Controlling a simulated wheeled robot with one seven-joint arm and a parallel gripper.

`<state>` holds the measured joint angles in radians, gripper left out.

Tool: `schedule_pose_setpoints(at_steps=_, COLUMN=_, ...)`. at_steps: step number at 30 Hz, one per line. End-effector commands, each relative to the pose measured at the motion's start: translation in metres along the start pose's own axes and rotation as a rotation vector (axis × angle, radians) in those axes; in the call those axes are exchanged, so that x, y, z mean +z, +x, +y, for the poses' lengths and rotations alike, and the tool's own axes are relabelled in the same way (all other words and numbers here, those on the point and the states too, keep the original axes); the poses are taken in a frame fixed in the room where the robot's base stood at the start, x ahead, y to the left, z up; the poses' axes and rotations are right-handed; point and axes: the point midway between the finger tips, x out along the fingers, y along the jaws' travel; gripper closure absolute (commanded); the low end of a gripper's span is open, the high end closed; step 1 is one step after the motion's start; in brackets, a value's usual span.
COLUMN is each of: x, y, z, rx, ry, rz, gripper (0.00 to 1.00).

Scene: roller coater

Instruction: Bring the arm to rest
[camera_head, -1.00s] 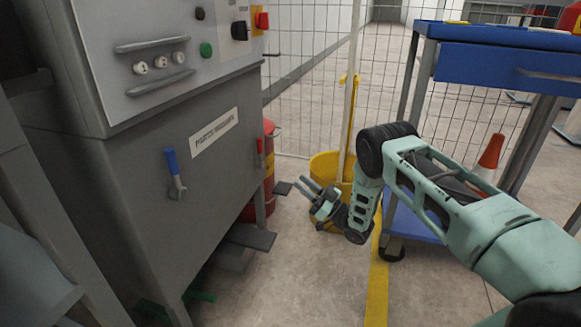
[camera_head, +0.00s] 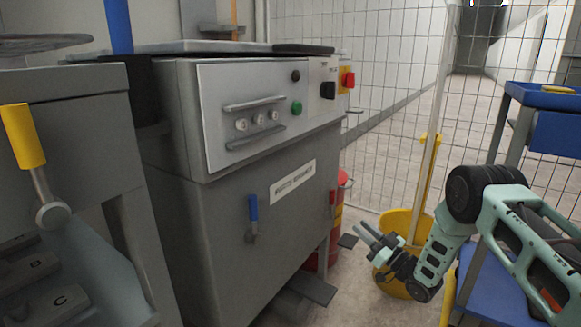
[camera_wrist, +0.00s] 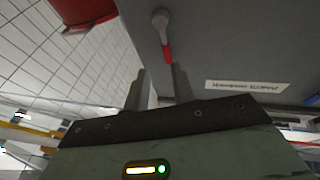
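My gripper (camera_head: 372,233) is at the right of the head view, in front of a yellow bucket and to the right of the grey machine. Its two fingers are apart, with nothing between them. The wrist view also shows the spread fingers (camera_wrist: 158,88), with the machine's red-handled lever (camera_wrist: 165,40) beyond them. The lever is apart from the fingers. My arm is bent, with its elbow at the right of the head view.
The grey machine (camera_head: 225,235) carries a blue-handled lever (camera_head: 253,215) and a button panel. A yellow bucket (camera_head: 400,222) with a mop stands behind my gripper. A blue cart (camera_head: 545,98) is at the right. A yellow-handled lever (camera_head: 22,137) is at the left.

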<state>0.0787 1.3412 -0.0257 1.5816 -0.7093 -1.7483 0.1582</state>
Motion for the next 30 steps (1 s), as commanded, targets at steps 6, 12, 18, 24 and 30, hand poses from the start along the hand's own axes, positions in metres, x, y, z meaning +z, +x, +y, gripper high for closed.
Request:
schedule_pose_setpoints(at_steps=6, x=-0.060, y=0.083, z=-0.038, rx=0.099, ry=-0.002, rz=-0.309, gripper=0.75)
schedule_pose_setpoints(at_steps=12, x=-0.105, y=0.100, z=-0.101, rx=0.143, ry=0.034, rz=-0.613, gripper=0.75)
schedule_pose_setpoints(at_steps=18, x=-0.156, y=0.070, z=-0.183, rx=0.132, ry=0.069, rz=-0.929, gripper=0.75)
schedule_pose_setpoints(at_steps=24, x=-0.217, y=-0.009, z=-0.272, rx=0.079, ry=0.084, rz=-1.277, gripper=0.75)
schedule_pose_setpoints(at_steps=30, x=-0.270, y=-0.104, z=-0.334, rx=0.020, ry=0.073, rz=-1.573, gripper=0.75)
